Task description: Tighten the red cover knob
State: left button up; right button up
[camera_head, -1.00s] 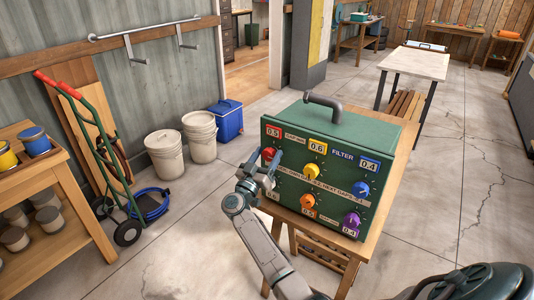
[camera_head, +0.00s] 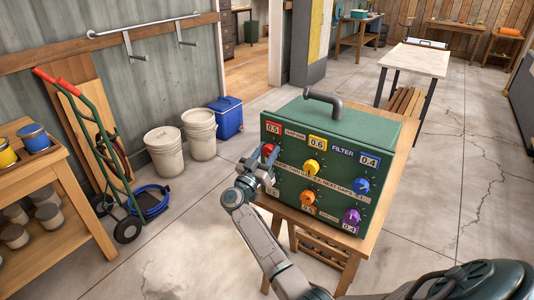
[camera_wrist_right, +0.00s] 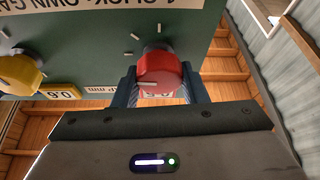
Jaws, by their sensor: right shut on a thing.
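The red knob (camera_head: 267,149) sits at the upper left of the green box's front panel (camera_head: 295,185), below a label reading 0.5. My right gripper (camera_head: 269,158) reaches it from the front left and is shut on it. In the right wrist view the red knob (camera_wrist_right: 160,72) sits between the two dark fingers, its round face showing with a pale pointer line. The fingers partly hide its sides. My left gripper is not in view.
The panel also bears a yellow knob (camera_head: 312,167), a blue knob (camera_head: 362,185), an orange knob (camera_head: 307,198) and a purple knob (camera_head: 351,216). The box stands on a wooden table (camera_head: 398,180). Open concrete floor lies left of it.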

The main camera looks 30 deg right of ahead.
jog(key=m+g+b, duration=0.1)
jog(key=m, duration=0.2)
jog(key=m+g+h+b, duration=0.1)
jog(key=m, duration=0.2)
jog(key=shift+f+g, duration=0.15)
jog(key=shift+g, duration=0.25)
jog(key=m+g+b, duration=0.2)
jog(key=m, duration=0.2)
jog(key=shift+m+g+b, duration=0.35)
jog(key=shift+m+g, duration=0.05)
jog(key=shift+s+m, duration=0.1)
jog(key=shift+m, duration=0.2)
jog(key=o, duration=1)
